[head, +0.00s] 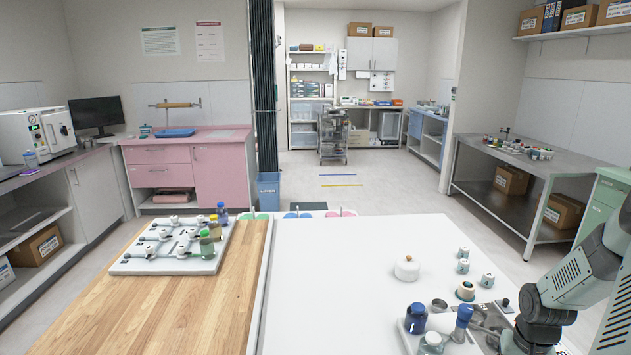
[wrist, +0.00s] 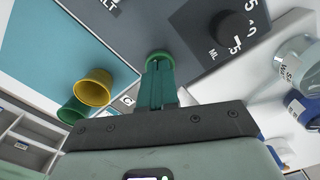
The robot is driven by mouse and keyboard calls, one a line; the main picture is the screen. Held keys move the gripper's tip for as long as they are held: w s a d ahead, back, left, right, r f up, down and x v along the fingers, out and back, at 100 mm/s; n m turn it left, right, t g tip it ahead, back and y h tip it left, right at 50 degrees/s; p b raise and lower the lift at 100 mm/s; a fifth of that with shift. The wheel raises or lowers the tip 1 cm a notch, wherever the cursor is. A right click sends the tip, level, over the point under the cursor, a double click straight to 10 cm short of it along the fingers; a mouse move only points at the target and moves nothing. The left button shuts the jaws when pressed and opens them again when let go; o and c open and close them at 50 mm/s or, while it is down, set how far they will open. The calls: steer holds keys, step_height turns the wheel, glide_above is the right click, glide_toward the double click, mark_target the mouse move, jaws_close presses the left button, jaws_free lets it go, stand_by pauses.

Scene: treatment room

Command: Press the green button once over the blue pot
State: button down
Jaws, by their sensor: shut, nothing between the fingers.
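My gripper (wrist: 160,75) shows in the wrist view with its two green fingers together and nothing between them. Its tips point at the dark grey panel (wrist: 205,62). A small round green piece (wrist: 159,54), which looks like the green button, is right at the tips; I cannot tell whether they touch or press it. In the head view a dark blue pot (head: 416,319) stands at the front, left of my arm. A blue-topped container (head: 463,318) stands beside it. My fingertips cannot be made out in the head view.
A yellow cup (wrist: 93,88) and a green cup (wrist: 72,111) are left of my fingers. A dark dial (wrist: 231,27) is on the panel, and labelled jars (wrist: 296,62) are at right. A white lidded pot (head: 407,268) stands behind; a valve board (head: 150,266) lies far left.

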steer(key=shift+r, duration=1.4)
steer(key=shift+r, duration=0.1)
steer(key=shift+r, duration=2.9)
